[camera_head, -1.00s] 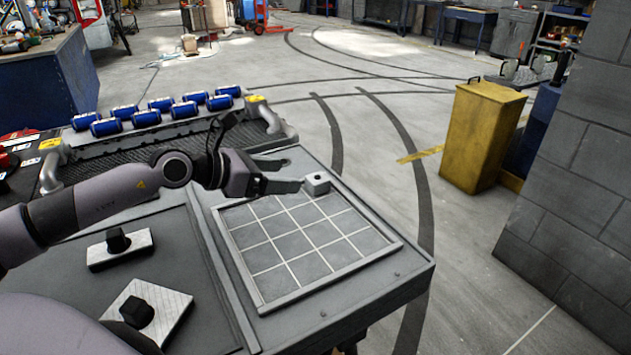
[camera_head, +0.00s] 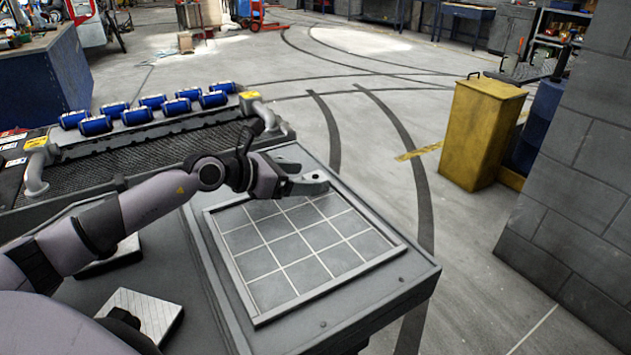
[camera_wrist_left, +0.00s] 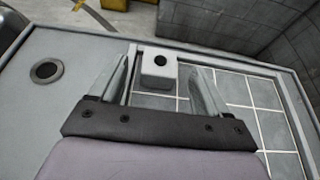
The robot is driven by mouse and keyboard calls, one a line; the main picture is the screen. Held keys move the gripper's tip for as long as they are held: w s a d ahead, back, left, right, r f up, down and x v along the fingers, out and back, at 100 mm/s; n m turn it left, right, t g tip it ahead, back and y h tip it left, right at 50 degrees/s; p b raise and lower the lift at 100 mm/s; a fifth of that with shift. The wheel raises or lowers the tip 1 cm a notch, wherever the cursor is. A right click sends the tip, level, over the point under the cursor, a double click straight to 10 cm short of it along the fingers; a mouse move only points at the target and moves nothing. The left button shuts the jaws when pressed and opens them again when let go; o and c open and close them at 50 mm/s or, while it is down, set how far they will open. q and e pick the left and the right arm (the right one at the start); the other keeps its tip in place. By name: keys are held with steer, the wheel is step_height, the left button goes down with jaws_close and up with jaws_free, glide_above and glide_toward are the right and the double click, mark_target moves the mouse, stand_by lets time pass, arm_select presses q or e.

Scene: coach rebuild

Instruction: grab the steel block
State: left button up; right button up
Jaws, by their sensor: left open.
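The steel block (camera_head: 318,180) is a small light-grey cube with a dark round hole in its top. It sits at the far edge of the gridded tray (camera_head: 262,318) on the grey bench. My left gripper (camera_head: 308,185) is at the block in the head view, and a finger partly hides it. In the left wrist view the block (camera_wrist_left: 158,68) stands between the two fingers of the open left gripper (camera_wrist_left: 160,80), towards the fingertips. Gaps seem to show on both sides of it. My right gripper is not in view.
Two light plates with black knobs lie left of the tray; the nearer plate (camera_head: 150,308) shows best. A yellow bin (camera_head: 478,135) and a grey block wall (camera_head: 580,200) are to the right, beyond clear floor.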

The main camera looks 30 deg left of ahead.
arm_select(q)
steer(key=shift+w+d+f, duration=0.25)
steer(key=shift+w+d, duration=0.1)
steer(key=shift+w, duration=0.25)
